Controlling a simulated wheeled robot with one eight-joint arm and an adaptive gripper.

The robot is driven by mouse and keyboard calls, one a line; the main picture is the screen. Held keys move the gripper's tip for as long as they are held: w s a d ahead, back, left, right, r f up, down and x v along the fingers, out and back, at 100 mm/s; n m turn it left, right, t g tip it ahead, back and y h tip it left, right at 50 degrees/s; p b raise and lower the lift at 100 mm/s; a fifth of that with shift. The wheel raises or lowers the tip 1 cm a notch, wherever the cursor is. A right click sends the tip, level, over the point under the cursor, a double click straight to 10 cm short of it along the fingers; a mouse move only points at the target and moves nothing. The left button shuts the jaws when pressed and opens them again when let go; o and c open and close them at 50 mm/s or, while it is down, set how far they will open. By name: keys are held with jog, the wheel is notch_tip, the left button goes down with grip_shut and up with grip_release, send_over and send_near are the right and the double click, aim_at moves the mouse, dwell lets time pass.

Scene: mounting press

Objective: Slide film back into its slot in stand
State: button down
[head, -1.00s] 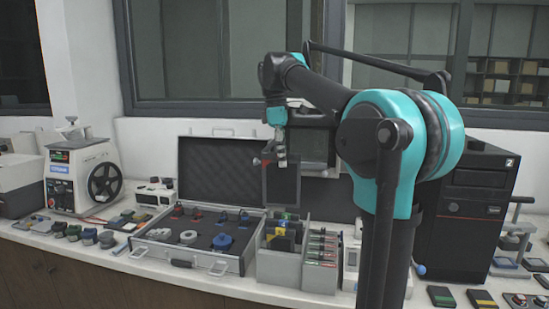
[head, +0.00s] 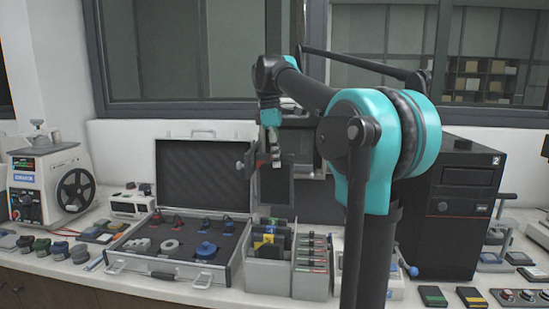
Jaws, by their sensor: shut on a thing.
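My gripper (head: 272,150) is raised above the bench, shut on a dark, flat, rectangular film (head: 278,190). The film hangs upright below the fingers. A grey stand (head: 268,276) with slots is on the bench below it. Several dark pieces with green, yellow and blue markings stand in its slots. The film's lower edge appears above the stand, apart from the pieces in it. A small red part and a grey block show at the left of the fingers. The fingertips are small, and I cannot make out which slot is empty.
An open case (head: 200,247) with foam and several tools is left of the stand. A rack of coloured strips (head: 312,266) adjoins the stand on the right. A black computer tower (head: 462,215) stands further right. A reel machine (head: 45,185) is at the far left.

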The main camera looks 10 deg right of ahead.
aim_at(277, 189)
jog(key=shift+f, duration=1.3)
jog(key=shift+s+d+r, duration=0.1)
jog(key=shift+f, duration=4)
notch_tip(277, 189, down, 9)
